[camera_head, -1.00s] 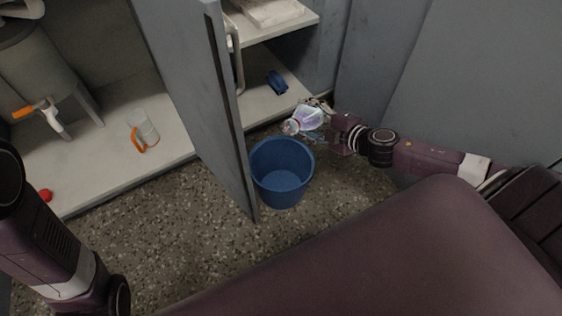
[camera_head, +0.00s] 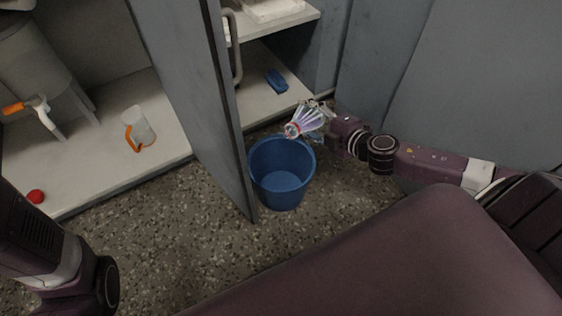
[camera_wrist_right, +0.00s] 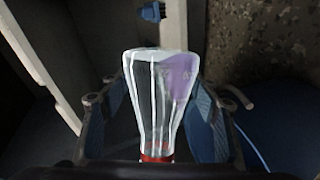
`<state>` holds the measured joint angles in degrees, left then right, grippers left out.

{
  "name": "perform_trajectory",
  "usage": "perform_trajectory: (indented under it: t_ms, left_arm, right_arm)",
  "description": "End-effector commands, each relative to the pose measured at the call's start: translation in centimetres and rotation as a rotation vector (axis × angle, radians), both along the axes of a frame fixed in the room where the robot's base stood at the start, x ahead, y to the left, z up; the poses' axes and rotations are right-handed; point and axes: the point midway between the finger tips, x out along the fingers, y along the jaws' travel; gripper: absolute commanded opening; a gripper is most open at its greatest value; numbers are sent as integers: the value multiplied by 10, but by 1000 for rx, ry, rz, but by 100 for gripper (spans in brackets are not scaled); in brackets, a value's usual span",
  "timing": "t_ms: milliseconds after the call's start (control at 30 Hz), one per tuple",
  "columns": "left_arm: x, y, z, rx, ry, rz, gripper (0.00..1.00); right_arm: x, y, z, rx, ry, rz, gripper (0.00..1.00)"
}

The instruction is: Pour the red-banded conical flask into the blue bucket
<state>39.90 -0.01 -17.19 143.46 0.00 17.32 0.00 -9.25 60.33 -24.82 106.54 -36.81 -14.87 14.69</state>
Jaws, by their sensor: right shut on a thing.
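The conical flask (camera_head: 305,119) is clear glass with a red band near its mouth. It is tilted, with its mouth pointing down and left toward the blue bucket (camera_head: 282,193). My right gripper (camera_head: 322,122) is shut on the flask and holds it above the bucket's back right rim. In the right wrist view the flask (camera_wrist_right: 160,95) lies between the two fingers of the gripper (camera_wrist_right: 160,115), its red band at the bottom. The bucket (camera_wrist_right: 290,130) shows at the right of that view. The inside of the bucket looks empty. My left gripper is out of view.
A grey cabinet door (camera_head: 193,90) stands open just left of the bucket. A shelf (camera_head: 262,108) behind it holds a blue object (camera_head: 276,81). A mug with an orange handle (camera_head: 141,128) and a red ball (camera_head: 36,197) are on the left counter. Speckled floor is free in front.

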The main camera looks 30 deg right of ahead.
Motion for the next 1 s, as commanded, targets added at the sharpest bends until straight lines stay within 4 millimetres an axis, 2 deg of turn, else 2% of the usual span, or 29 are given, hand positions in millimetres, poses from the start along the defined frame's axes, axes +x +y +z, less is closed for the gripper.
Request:
perform_trajectory:
  t_ms: [67, 1000]
  left_arm:
    - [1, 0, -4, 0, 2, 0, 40]
    - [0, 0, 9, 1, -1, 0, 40]
  right_arm:
    - [0, 0, -2, -10, -7, 2, 27]
    - [-6, 11, 13, -117, -72, 1, 27]
